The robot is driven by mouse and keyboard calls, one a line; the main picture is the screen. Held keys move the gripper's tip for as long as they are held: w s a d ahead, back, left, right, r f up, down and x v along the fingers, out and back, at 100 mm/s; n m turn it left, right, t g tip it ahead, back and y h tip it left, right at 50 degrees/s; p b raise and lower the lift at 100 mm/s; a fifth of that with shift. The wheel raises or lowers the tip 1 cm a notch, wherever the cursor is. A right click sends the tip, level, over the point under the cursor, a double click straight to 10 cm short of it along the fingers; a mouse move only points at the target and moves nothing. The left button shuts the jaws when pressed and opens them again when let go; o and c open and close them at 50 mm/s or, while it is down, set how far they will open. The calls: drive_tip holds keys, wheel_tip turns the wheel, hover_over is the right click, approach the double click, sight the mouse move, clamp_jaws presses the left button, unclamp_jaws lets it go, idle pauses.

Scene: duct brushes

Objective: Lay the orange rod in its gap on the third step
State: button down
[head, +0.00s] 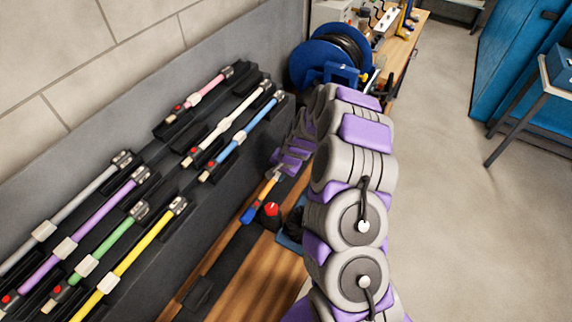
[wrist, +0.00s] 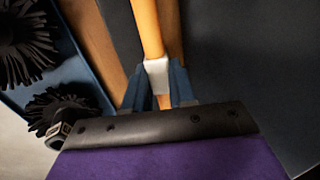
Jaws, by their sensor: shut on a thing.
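In the wrist view the rod (wrist: 147,30) runs up out of the picture, with a white collar (wrist: 158,75). My gripper (wrist: 157,92) is shut on the rod at the collar, its two blue fingers on either side. The dark grey stepped rack (head: 150,205) holds pink, cream, blue, grey, purple, green and yellow rods in black holders. I cannot make out the third step's gap; my arm hides part of the rack's right end.
A red knob (head: 271,209) stands beside the rod's blue end. A black tray (head: 225,262) lies along the wooden bench (head: 262,275). A blue tray with black brushes (wrist: 25,50) is left in the wrist view. A blue reel (head: 312,62) stands behind my arm. Open floor lies right.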

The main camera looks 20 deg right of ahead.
drive_tip(key=shift+a+r+p, duration=0.1)
drive_tip(key=shift+r+p, duration=0.9)
drive_tip(key=shift+r, duration=1)
